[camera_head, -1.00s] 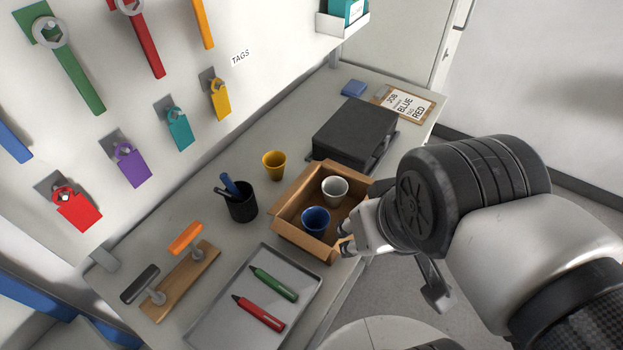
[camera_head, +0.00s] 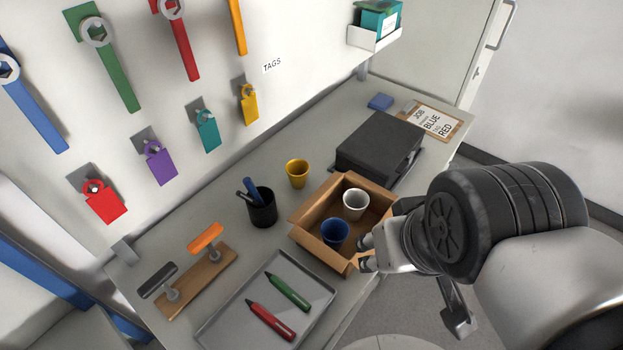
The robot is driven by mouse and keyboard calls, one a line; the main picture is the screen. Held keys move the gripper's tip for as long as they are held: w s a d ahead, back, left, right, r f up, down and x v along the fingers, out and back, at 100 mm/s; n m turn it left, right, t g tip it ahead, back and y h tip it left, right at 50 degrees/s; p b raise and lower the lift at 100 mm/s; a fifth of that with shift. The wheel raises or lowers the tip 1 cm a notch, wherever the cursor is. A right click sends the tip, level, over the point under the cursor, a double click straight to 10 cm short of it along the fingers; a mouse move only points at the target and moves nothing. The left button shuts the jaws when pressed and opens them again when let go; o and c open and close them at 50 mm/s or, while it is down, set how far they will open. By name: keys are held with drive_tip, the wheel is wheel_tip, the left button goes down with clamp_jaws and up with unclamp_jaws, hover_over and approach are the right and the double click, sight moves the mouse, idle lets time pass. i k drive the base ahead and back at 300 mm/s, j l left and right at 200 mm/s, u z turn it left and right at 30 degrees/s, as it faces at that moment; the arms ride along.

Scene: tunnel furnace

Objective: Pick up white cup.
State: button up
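The white cup (camera_head: 354,204) stands upright in the open cardboard box (camera_head: 305,222) on the bench. A blue cup (camera_head: 335,233) stands in the same box, nearer the front. My gripper (camera_head: 364,254) is at the box's right front side, close to the blue cup and a little away from the white cup. Its fingertips look spread apart with nothing seen between them. Part of the gripper is hidden behind my wrist, and whether it touches the box is unclear.
A yellow cup (camera_head: 297,174) and a black pen holder (camera_head: 262,210) stand left of the box. A black case (camera_head: 378,143) lies behind it. A grey tray (camera_head: 225,327) with a green and a red marker lies in front. A clipboard (camera_head: 433,119) lies at the far end.

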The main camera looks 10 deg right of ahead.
sight(356, 201)
drive_tip(key=i+l+u, duration=0.1)
drive_tip(key=l+u, duration=0.35)
drive_tip(key=i+l+u, duration=0.1)
drive_tip(key=l+u, duration=0.15)
drive_tip(key=u, duration=0.25)
drive_tip(key=l+u, duration=0.45)
drive_tip(key=k+j, duration=0.05)
